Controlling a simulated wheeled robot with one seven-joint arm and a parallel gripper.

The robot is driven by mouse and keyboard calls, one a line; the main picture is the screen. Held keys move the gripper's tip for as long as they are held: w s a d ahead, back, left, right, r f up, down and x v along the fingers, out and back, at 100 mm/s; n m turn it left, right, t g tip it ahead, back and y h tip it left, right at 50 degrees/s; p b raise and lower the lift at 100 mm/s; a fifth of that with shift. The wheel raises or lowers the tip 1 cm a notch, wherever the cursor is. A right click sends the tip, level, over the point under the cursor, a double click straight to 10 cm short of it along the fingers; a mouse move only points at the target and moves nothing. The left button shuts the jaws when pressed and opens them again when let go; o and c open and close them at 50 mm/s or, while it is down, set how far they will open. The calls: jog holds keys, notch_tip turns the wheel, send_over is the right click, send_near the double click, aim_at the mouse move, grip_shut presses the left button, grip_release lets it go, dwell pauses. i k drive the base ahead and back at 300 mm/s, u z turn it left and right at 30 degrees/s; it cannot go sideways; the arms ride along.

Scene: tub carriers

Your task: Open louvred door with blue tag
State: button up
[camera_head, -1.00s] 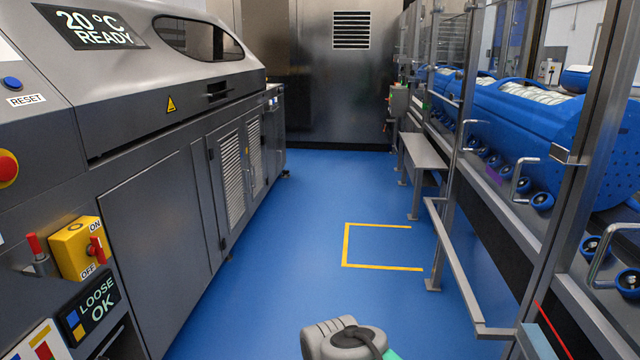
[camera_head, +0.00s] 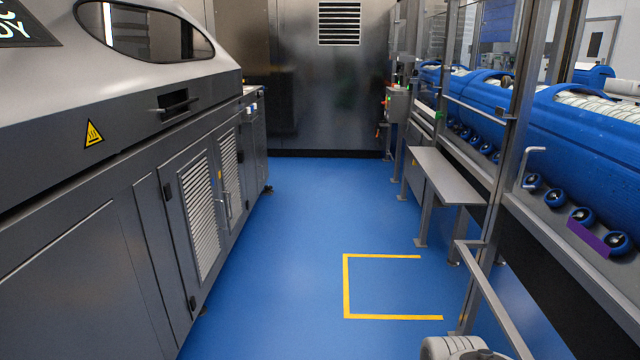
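Two louvred doors are set in the lower side of the grey machine on the left. The nearer louvred door (camera_head: 183,258) has dark hinges on its left edge and looks shut. The farther louvred door (camera_head: 241,157) is beside it and also looks shut. Upright bar handles (camera_head: 226,212) show where the two doors meet. A small yellow mark (camera_head: 220,175) shows there too. I cannot make out a blue tag on either door. A rounded pale part of my arm shows at the bottom right edge. My gripper is out of view.
Blue floor is free ahead, with a yellow marked outline (camera_head: 346,287) on it. A metal bench (camera_head: 447,178) and rail (camera_head: 494,300) line the right side, with blue tubs (camera_head: 480,98) behind glass. A steel cabinet (camera_head: 322,85) closes the far end.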

aim_at(187, 180)
jog(key=z, duration=0.05)
jog(key=i, duration=1.9)
jog(key=u, duration=1.05)
jog(key=i, duration=1.2)
jog(key=u, duration=1.3)
jog(key=i, duration=0.8)
